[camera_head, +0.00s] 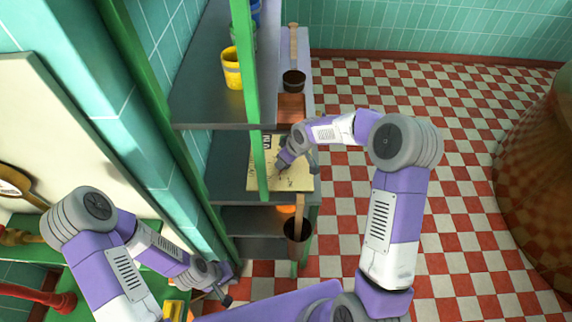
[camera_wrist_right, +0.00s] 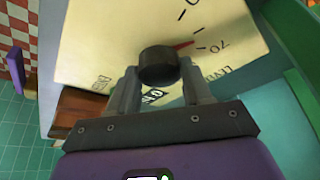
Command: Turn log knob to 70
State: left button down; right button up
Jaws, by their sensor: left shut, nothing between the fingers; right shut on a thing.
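A dark round knob (camera_wrist_right: 158,66) with a red pointer sits on a cream dial board (camera_wrist_right: 100,45). The pointer aims toward the tick marks close to the printed 70; I cannot tell whether it lines up exactly. My right gripper (camera_wrist_right: 155,88) is shut on the knob, one finger on each side. In the head view the board (camera_head: 298,181) is at the green-framed shelf, and my right gripper (camera_head: 282,168) reaches it from the right; the knob is too small to make out there. My left gripper (camera_head: 224,294) is shut and empty, low at the left, away from the board.
The green shelf post (camera_head: 243,60) stands just left of the right gripper. A yellow cup (camera_head: 231,68) stands on the upper shelf, and a dark pot (camera_head: 297,229) is below the board. The checkered floor (camera_head: 465,130) is open to the right, up to a large copper vessel (camera_head: 540,170).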

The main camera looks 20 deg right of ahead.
jog(key=m+b, duration=0.2)
jog(key=shift+a+f+h+b, duration=0.1)
jog(key=shift+f+h+b, duration=0.05)
jog(key=shift+h+b, duration=0.25)
jog(key=shift+m+t+h+b, duration=0.3)
jog(key=shift+m+b, duration=0.6)
jog(key=o, duration=1)
jog(key=shift+o, duration=0.2)
jog(key=p+v, duration=0.1)
jog(key=v, duration=0.6)
jog(key=shift+r, duration=0.4)
jog(key=shift+s, duration=0.15)
